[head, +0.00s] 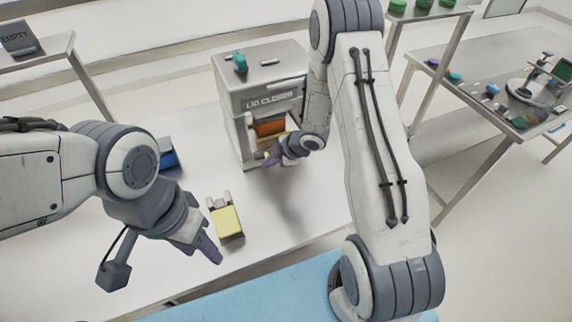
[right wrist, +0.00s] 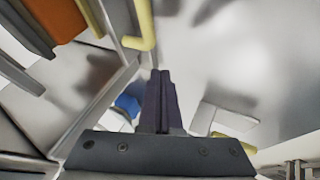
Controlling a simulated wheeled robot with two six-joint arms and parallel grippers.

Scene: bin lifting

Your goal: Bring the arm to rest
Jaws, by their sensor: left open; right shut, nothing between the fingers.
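My right arm reaches from the right, and its gripper (head: 270,157) is in front of the lid closer machine (head: 262,82). In the right wrist view the right gripper (right wrist: 160,85) has its fingers together with nothing between them. They are close to a yellow bar (right wrist: 144,22) on the machine's front; I cannot tell if they touch. My left gripper (head: 212,250) is open and empty, low above the table's front edge, pointing down and right. Its fingers partly overlap in the view.
An orange bin (head: 268,128) sits in the machine's opening. A yellow-topped grey fixture (head: 227,222) stands on the white table (head: 310,205) beside the left gripper. A blue bin (head: 168,159) is partly hidden behind my left arm. The table right of the fixture is clear.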

